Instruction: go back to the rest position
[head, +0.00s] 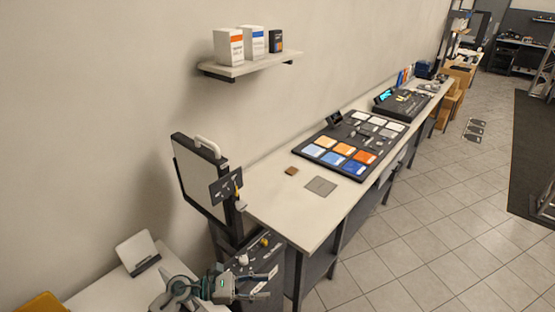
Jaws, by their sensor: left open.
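My left gripper (262,286) is low in the head view, left of centre near the bottom edge. It is open, its two grey fingers apart, and I see nothing between them. In the picture it overlaps a dark cabinet (292,262) with small knobs on its top; I cannot tell how far apart they are. My right gripper is not in view.
A long white workbench (285,208) runs away along the wall, carrying a dark tray of coloured tiles (342,158). An upright framed panel (197,180) stands at its near end. A wall shelf (248,66) holds boxes.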

